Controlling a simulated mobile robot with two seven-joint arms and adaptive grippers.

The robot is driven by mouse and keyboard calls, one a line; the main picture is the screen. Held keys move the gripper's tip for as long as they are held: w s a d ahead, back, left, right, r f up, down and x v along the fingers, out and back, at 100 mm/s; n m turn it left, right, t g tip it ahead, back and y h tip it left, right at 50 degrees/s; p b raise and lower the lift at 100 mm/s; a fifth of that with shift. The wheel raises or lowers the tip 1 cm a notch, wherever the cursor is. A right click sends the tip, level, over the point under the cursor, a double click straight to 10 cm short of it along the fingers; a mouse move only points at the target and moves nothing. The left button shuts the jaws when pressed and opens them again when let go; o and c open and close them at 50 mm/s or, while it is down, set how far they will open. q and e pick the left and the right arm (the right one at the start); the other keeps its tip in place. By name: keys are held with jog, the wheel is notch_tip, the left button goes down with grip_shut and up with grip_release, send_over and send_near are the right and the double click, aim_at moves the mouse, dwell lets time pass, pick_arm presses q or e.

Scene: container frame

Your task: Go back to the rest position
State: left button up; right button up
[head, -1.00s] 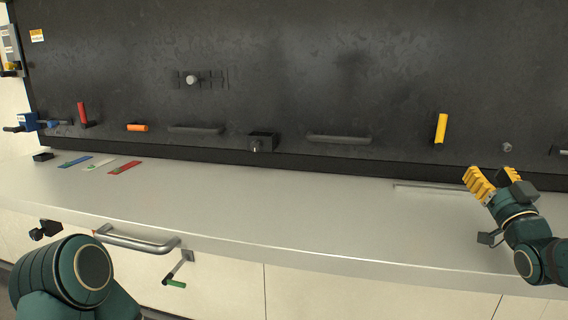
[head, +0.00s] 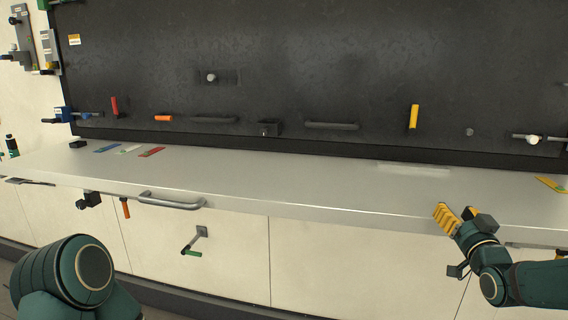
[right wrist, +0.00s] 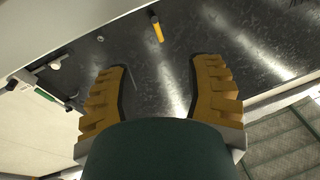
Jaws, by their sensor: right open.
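My right gripper (head: 456,216) has yellow ridged fingers on a dark green arm. In the head view it stands at the front edge of the grey counter (head: 300,183), at the right. In the right wrist view its fingers (right wrist: 160,92) are spread apart with nothing between them. My left arm shows only as a dark green link at the lower left of the head view; the left gripper is out of frame.
A black panel (head: 320,70) stands behind the counter, with a yellow handle (head: 413,116), a red handle (head: 115,107), an orange handle (head: 162,118) and grey bars. A metal drawer handle (head: 170,201) and a green-tipped lever (head: 193,242) stick out from the front. The counter's middle is clear.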

jog(key=w+a+f+g+y, duration=0.1)
jog(key=a+f+g, duration=0.15)
jog(key=f, duration=0.35)
jog(key=w+a+f+g, duration=0.1)
jog(key=a+f, duration=0.2)
jog(key=f, duration=0.3)
jog(key=s+a+f+g+y, duration=0.1)
jog(key=s+a+f+g, duration=0.25)
jog(key=a+f, duration=0.4)
jog(key=s+a+f+g+y, duration=0.15)
jog(key=s+a+f, duration=0.3)
jog(key=f, duration=0.65)
jog(key=s+a+f+g, duration=0.5)
jog(key=s+a+f, duration=0.1)
jog(key=s, duration=0.4)
jog(key=s+a+f+g+y, duration=0.1)
jog(key=s+a+f+g, duration=0.3)
jog(key=s, duration=0.6)
notch_tip(320, 180, down, 3)
jog(key=shift+a+f+n+g, duration=0.1)
jog(key=shift+a+n+g, duration=0.25)
jog(key=shift+a, duration=0.6)
